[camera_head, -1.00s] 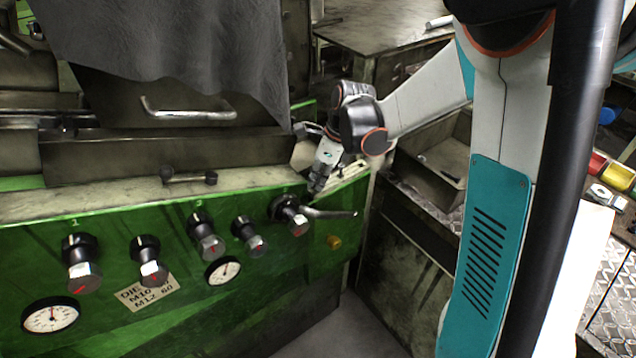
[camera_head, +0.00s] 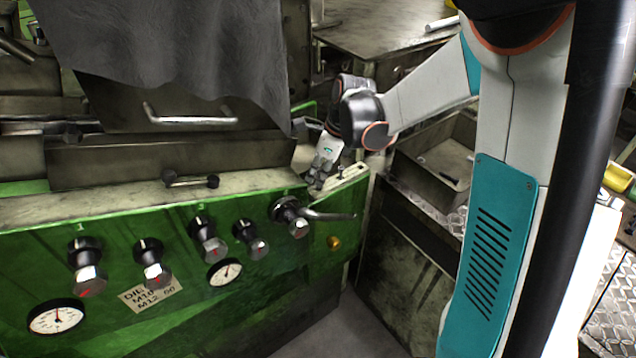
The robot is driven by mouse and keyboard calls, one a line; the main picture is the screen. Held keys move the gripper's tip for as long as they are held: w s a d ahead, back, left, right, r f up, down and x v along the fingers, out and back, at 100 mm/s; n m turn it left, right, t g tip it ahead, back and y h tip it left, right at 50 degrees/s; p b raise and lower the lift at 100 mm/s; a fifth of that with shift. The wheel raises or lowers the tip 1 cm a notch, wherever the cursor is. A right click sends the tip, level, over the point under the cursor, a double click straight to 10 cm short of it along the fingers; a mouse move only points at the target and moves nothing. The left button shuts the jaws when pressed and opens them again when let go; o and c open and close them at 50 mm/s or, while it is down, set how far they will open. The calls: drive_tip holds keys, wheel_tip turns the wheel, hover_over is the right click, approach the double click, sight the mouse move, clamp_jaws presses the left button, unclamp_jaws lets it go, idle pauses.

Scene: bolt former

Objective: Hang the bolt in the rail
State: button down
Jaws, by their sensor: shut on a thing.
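My gripper (camera_head: 317,182) is at the right end of the green machine's top ledge, pointing down, just behind the lever handle. Its fingers are small and dark here, and the bolt between them cannot be made out. The rail (camera_head: 346,176) appears to be the pale strip at the ledge's right end, beside my gripper on the right. A small dark piece stands on that strip. I cannot tell whether the held bolt touches the rail.
The green machine front (camera_head: 120,240) carries several knobs, dials and a lever (camera_head: 325,215) just below my gripper. A grey cloth (camera_head: 170,50) hangs at the upper left. A dark metal bin (camera_head: 440,165) stands to the right. A worktable (camera_head: 385,35) is behind.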

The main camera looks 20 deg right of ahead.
sight(319, 172)
drive_tip(key=shift+r+p, duration=1.55)
drive_tip(key=shift+r, duration=1.05)
drive_tip(key=shift+s+f, duration=0.1)
drive_tip(key=shift+s, duration=0.05)
